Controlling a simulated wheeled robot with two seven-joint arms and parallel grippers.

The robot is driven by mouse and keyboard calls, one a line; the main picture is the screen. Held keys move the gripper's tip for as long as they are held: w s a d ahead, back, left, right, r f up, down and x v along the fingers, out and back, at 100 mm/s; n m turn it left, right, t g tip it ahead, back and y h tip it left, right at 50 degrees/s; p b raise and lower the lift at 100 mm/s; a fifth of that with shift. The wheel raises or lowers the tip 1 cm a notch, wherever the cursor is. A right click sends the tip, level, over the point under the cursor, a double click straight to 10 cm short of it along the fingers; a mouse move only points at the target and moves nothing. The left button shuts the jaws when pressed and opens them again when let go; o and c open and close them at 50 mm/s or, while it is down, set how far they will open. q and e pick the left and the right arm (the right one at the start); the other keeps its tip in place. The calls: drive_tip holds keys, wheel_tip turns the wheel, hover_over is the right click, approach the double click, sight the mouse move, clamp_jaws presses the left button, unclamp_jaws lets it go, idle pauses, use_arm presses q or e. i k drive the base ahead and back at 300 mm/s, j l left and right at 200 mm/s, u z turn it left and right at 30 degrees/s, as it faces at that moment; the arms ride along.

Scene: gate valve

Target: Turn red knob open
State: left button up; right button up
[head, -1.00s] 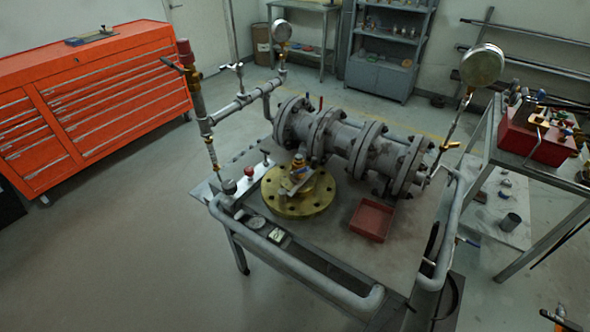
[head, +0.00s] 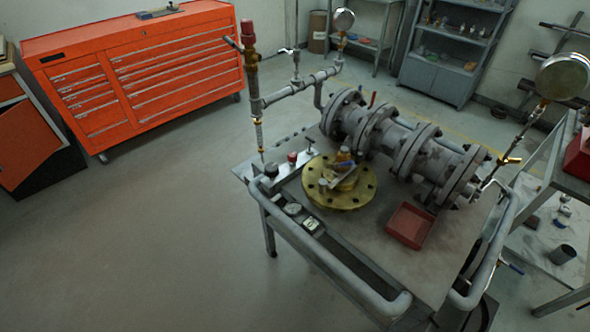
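A small red knob (head: 292,157) stands on a pale plate at the left side of the workbench (head: 370,255), beside a dark round knob (head: 271,170). A red cylindrical cap (head: 248,33) tops the upright pipe at the bench's left. A small red lever (head: 372,98) shows behind the grey flanged pipe assembly (head: 405,145). I cannot tell from the picture whether any of these is open or closed. Neither of my grippers is in view, and nothing touches these parts.
A brass flange (head: 340,195) and a red tray (head: 409,225) are on the bench. A grey tube rail (head: 330,268) runs along its front. Pressure gauges (head: 562,76) rise on thin pipes. An orange tool cabinet (head: 140,75) stands back left. The floor left of the bench is clear.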

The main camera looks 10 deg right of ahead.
sight(293, 157)
drive_tip(key=i+j+z, duration=0.15)
drive_tip(key=z, duration=0.25)
drive_tip(key=i+j+z, duration=0.1)
drive_tip(key=j+z, duration=0.3)
drive_tip(key=i+j+z, duration=0.1)
drive_tip(key=j+z, duration=0.5)
drive_tip(key=z, duration=0.15)
